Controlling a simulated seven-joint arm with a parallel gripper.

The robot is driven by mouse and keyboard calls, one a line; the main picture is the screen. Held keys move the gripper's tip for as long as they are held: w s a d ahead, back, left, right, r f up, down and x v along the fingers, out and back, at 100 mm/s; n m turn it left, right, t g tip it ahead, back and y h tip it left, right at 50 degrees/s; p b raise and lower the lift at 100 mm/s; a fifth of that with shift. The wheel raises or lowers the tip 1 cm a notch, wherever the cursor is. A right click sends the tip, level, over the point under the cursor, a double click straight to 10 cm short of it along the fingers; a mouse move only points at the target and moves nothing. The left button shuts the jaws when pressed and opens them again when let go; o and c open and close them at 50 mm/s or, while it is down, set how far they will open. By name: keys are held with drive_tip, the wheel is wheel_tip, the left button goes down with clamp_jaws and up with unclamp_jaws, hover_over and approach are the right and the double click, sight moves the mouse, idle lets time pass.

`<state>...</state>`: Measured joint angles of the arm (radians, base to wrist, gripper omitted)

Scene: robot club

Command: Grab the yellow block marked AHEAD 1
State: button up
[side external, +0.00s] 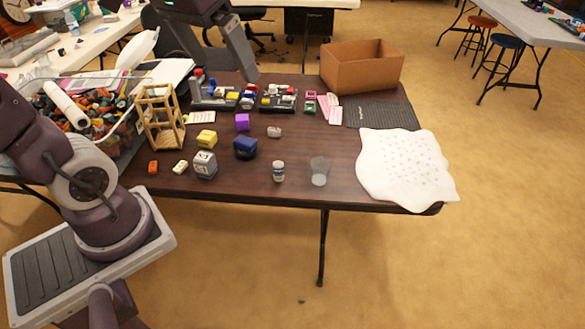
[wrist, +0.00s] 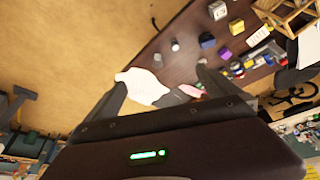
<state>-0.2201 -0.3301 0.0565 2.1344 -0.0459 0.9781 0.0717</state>
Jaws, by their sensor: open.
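The yellow block (side external: 206,139) sits on the dark brown table, right of a wooden frame tower; its marking is too small to read. It also shows in the wrist view (wrist: 237,27), near the top right. My gripper (side external: 220,72) is at the top of the side view, above the table's back part, with its two dark fingers spread and nothing between them. In the wrist view my gripper (wrist: 161,76) is open, and the yellow block lies outside the fingers, up and to the right.
A grey block (side external: 205,165) stands close in front of the yellow block. A blue block (side external: 245,147) and a purple block (side external: 242,122) stand to its right. The wooden tower (side external: 160,118) rises at left. A cardboard box (side external: 361,68) stands at the back right.

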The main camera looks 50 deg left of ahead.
drive_tip(key=s+d+f, duration=0.1)
drive_tip(key=s+d, duration=0.1)
drive_tip(key=s, duration=0.1)
drive_tip(key=s+d+f+m+t, duration=0.1)
drive_tip(key=s+d, duration=0.1)
drive_tip(key=s, duration=0.1)
drive_tip(key=s+d+f+m, duration=0.1)
drive_tip(key=s+d, duration=0.1)
drive_tip(key=s, duration=0.1)
drive_tip(key=shift+s+f+h, duration=0.3)
drive_tip(key=shift+s, duration=0.1)
drive_tip(key=shift+c, duration=0.7)
drive_tip(key=shift+s+f+m, duration=0.2)
drive_tip(key=shift+s+m, duration=0.05)
drive_tip(key=shift+m, duration=0.05)
drive_tip(key=c, duration=0.5)
